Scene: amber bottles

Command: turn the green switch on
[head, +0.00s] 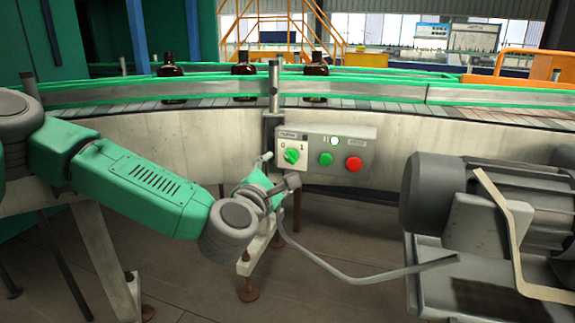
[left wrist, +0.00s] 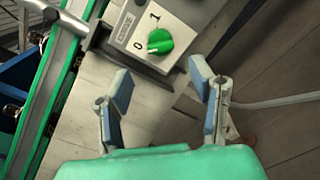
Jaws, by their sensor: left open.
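The green switch (head: 291,156) is a round knob on a light plate marked 0 and 1, at the left end of a grey control box (head: 313,173). In the left wrist view the switch (left wrist: 159,40) is ahead of the fingers, and its ridge appears to point towards the 0. My left gripper (head: 278,171) is just below and left of the switch in the head view. Its two blue-grey fingers are spread open and empty in the left wrist view (left wrist: 160,80), with a gap to the knob. My right gripper is not in view.
The box also carries a green button (head: 326,159), a red button (head: 354,164) and a small lit lamp (head: 334,141). A conveyor (head: 400,106) with amber bottles (head: 316,84) runs behind it. A large grey motor (head: 455,195) stands at the right.

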